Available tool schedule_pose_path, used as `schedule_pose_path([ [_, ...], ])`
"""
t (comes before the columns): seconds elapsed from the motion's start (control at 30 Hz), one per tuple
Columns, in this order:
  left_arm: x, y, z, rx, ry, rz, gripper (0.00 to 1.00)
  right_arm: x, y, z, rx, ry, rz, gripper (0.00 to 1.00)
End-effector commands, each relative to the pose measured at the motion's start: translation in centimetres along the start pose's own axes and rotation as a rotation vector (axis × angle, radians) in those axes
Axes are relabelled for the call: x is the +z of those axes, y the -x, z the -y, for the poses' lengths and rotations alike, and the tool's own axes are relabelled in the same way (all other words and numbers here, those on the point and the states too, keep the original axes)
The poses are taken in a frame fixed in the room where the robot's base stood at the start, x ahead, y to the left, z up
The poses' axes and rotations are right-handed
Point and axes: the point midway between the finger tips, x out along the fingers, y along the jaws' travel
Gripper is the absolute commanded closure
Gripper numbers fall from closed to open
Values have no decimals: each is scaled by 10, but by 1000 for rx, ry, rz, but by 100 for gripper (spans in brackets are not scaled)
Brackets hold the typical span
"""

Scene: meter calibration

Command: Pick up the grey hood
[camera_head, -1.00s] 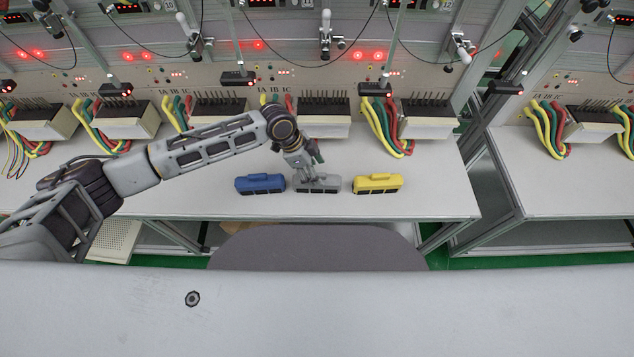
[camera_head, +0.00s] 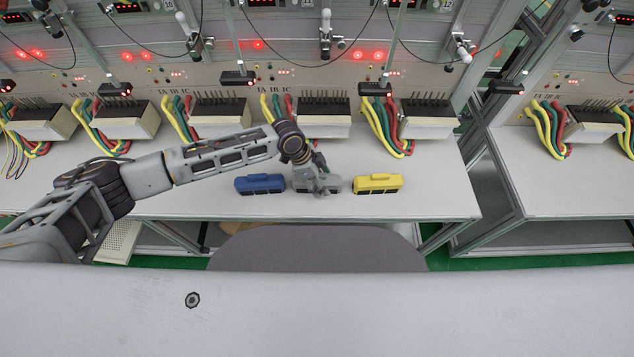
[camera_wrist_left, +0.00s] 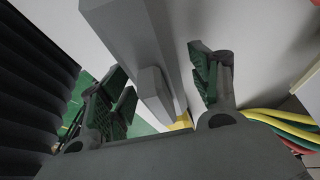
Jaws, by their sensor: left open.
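The grey hood (camera_head: 302,186) lies on the white table between a blue hood (camera_head: 260,184) and a yellow hood (camera_head: 378,183). My left gripper (camera_head: 322,186) is at the grey hood and partly covers it in the head view. In the left wrist view the grey hood (camera_wrist_left: 125,28) runs between the two open fingers of the left gripper (camera_wrist_left: 160,88), with its raised handle (camera_wrist_left: 153,88) between them. A bit of yellow shows beyond it. Whether a finger touches the hood I cannot tell. My right gripper is not in view.
The white table (camera_head: 430,195) is clear to the right of the yellow hood. Behind the hoods stand meter terminal blocks (camera_head: 325,122) with yellow, green and red cables (camera_head: 388,130). A grey chair back (camera_head: 318,247) is at the table's front edge.

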Motion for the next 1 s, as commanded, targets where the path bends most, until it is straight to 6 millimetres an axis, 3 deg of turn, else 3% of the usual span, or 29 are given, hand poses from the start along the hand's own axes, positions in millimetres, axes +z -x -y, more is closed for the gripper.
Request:
schedule_pose_path([
  [0.17, 0, -9, 0, -1, 0, 0, 38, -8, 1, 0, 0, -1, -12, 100],
  [0.6, 0, -9, 0, -1, 0, 0, 38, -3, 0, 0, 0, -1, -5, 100],
  [1.0, 0, -9, 0, -1, 0, 0, 87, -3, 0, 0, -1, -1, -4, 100],
])
